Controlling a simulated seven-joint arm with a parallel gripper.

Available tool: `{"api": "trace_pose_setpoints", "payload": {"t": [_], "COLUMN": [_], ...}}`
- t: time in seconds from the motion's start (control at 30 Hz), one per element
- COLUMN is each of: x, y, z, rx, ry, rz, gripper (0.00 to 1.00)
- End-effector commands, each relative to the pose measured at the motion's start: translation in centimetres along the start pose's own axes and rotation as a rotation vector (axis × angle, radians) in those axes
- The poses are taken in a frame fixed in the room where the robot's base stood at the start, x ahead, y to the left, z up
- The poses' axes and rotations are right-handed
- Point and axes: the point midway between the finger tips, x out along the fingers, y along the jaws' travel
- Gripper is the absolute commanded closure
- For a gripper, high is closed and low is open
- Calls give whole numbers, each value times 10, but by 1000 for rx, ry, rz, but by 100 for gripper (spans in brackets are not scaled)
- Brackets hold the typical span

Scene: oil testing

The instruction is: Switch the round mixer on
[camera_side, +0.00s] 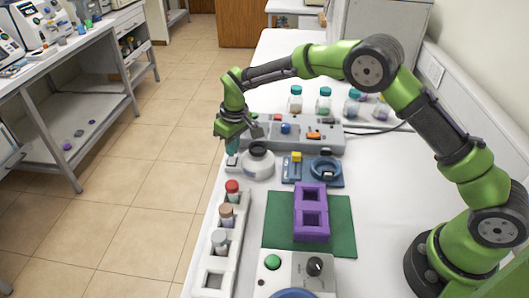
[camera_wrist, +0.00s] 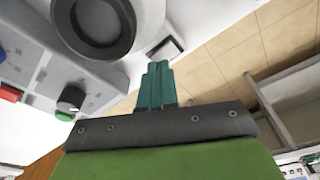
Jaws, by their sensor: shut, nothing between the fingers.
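The round mixer (camera_side: 257,163) is a white round-bodied device with a dark cup-like top, standing on the table left of centre. In the wrist view its dark round top (camera_wrist: 100,22) shows at the upper left. A small dark rectangular switch (camera_wrist: 165,48) in a pale frame lies beside it; whether it is on or off I cannot tell. My gripper (camera_side: 232,153) is shut and empty, its teal fingers pointing down just left of the mixer. In the wrist view the fingertips (camera_wrist: 158,66) appear close to the switch; contact cannot be told.
A grey control panel (camera_side: 265,144) with coloured buttons and knobs stands behind the mixer. A white rack (camera_side: 215,281) with capped vials is in front, near the table's left edge. A blue device (camera_side: 325,169) and purple holder (camera_side: 311,205) on a green mat are to the right.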

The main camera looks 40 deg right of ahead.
Motion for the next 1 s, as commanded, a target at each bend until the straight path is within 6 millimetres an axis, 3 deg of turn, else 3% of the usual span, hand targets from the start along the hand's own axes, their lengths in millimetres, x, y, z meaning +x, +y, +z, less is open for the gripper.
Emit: {"api": "trace_pose_setpoints", "payload": {"t": [0.73, 1.0], "x": [11, -5], "y": [0, 0], "z": [2, -1], "rx": [-1, -1], "ry": [-1, 1], "rz": [0, 0], "gripper": [100, 100]}}
